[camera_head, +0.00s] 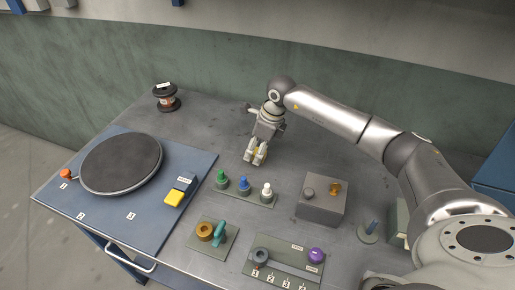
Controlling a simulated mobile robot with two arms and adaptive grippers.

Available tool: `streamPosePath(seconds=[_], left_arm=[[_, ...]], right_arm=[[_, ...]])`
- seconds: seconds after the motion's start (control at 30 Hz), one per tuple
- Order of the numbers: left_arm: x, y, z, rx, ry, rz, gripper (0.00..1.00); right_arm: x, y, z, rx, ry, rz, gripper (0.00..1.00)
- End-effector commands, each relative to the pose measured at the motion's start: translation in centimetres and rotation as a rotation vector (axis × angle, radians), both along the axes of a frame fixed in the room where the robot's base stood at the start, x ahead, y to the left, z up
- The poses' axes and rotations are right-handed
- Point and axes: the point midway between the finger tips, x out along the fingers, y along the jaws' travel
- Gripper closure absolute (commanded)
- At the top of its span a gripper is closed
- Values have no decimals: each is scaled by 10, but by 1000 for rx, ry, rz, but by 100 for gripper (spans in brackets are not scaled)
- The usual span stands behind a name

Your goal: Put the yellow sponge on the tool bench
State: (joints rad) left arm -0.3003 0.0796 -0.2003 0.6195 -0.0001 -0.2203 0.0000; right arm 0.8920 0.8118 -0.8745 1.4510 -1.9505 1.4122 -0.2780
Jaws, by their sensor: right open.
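My right gripper (256,155) points down over the grey bench top (215,125), behind the row of small coloured knobs. It is open. I cannot tell whether the yellow piece rests on the bench top or touches the fingers. My left gripper is not in view.
A dark round turntable (121,163) sits on the blue panel (122,228). A copper spool (166,98) stands at the back left. Green, blue and white knobs (244,186), a grey box (321,200) and a purple-knob panel (285,262) stand in front. The back middle is clear.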

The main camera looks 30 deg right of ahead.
Motion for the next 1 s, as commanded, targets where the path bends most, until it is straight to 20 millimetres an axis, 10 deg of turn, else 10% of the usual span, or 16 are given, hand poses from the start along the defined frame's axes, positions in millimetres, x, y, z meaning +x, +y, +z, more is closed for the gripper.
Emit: streamPosePath(seconds=[0.5, 1.0], left_arm=[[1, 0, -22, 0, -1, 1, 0], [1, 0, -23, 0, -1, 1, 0]], right_arm=[[-18, -19, 97, 0, -6, 0, 42], [-22, -22, 114, 1, -2, 0, 42]])
